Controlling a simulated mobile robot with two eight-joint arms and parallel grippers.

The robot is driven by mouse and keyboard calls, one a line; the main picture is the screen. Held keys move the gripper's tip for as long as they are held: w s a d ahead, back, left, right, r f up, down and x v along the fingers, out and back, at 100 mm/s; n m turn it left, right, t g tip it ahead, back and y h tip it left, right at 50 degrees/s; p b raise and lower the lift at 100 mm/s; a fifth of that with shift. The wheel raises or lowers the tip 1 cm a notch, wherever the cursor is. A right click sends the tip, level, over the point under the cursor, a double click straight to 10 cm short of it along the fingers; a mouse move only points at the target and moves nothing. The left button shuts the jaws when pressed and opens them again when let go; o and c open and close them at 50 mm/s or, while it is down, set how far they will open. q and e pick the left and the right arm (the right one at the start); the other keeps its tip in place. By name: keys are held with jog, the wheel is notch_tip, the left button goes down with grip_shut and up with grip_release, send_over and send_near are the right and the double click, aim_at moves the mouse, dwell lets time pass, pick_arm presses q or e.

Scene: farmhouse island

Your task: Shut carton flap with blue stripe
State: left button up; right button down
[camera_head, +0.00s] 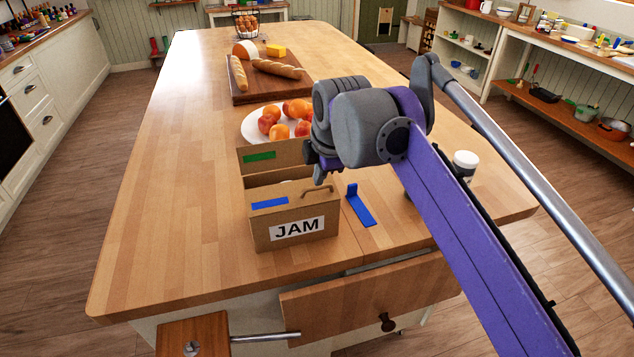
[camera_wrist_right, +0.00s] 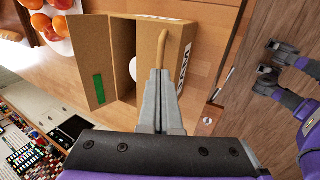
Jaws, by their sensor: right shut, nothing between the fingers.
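The brown carton (camera_head: 293,236) with a JAM label stands near the island's front edge. Its flap with the blue stripe (camera_head: 269,203) lies over the near half of the top and bears a curved handle (camera_head: 317,190), also seen in the wrist view (camera_wrist_right: 162,45). The flap with the green stripe (camera_head: 260,156) stands up at the far side; it is at left in the wrist view (camera_wrist_right: 92,55). The far half of the top is open, with something white inside (camera_wrist_right: 132,68). My right gripper (camera_head: 320,180) is shut and empty, just above the handle. My left gripper is not in view.
A plate of fruit (camera_head: 250,127) stands behind the carton, with a bread board (camera_head: 245,95) beyond. A blue L-shaped piece (camera_head: 361,210) lies right of the carton; a white-lidded jar (camera_head: 465,160) stands farther right. A drawer (camera_head: 350,300) sticks out in front. The island's left side is clear.

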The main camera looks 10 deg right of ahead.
aim_at(315, 188)
jog(key=shift+x, duration=1.5)
jog(key=shift+w+g+p, duration=0.35)
jog(key=shift+g+p, duration=0.05)
jog(key=shift+p, duration=0.15)
jog(key=shift+w+f, duration=0.2)
jog(key=shift+w, duration=0.05)
jog(key=shift+f, duration=0.2)
jog(key=shift+s, duration=0.4)
